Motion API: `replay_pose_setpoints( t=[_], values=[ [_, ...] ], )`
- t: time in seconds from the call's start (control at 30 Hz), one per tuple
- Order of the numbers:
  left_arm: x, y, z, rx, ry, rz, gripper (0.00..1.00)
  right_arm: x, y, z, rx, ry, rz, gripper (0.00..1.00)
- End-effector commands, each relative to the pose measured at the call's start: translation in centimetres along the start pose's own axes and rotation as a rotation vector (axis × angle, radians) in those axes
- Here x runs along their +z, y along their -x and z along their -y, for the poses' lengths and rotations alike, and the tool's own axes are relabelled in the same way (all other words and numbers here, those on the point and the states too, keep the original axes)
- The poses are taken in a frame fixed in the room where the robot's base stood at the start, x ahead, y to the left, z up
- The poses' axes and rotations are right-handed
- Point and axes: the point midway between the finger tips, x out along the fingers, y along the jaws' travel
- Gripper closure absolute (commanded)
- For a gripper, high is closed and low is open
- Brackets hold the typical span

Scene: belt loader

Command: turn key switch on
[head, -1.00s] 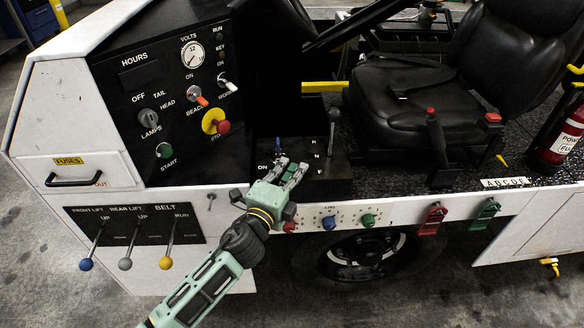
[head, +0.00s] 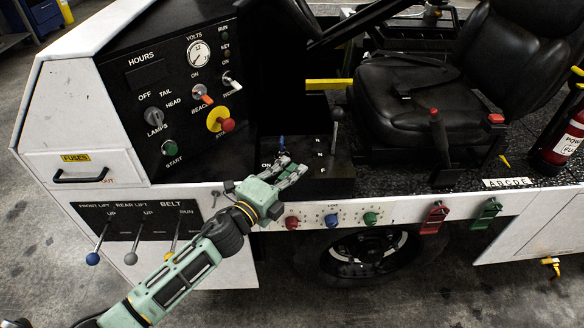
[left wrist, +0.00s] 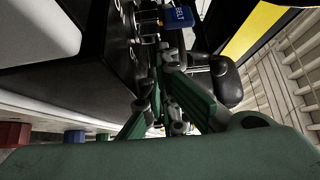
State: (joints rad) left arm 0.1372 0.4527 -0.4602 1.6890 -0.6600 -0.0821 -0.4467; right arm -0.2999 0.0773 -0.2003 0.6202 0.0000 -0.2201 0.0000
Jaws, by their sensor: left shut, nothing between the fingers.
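A small blue-topped piece (head: 281,146) stands on the black console beside an "ON" label; it looks like the key switch, but its turn position is too small to read. In the left wrist view a blue tag (left wrist: 180,17) with white lettering shows at the top, beyond the fingers. My left gripper (head: 294,170) is shut and empty, just in front of and below the blue piece, at the console's near edge. The fingers also show in the left wrist view (left wrist: 168,100). I see a gap to the blue piece. My right gripper is not in view.
A gear lever (head: 336,118) rises right of the blue piece. The dash panel (head: 160,75) has a red stop button (head: 228,125) and toggles. Coloured knobs (head: 331,221) line the white sill below. A black seat (head: 415,95) stands behind.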

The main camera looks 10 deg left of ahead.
Motion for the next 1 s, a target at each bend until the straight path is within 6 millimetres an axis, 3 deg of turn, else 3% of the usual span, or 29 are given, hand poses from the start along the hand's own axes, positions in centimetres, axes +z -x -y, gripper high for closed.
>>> replay_pose_setpoints(
  t=[1.0],
  values=[
    [1.7, 1.4, 0.0, 0.001, -0.001, -0.202, 1.00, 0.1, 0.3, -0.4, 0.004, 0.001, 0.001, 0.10]
  ],
)
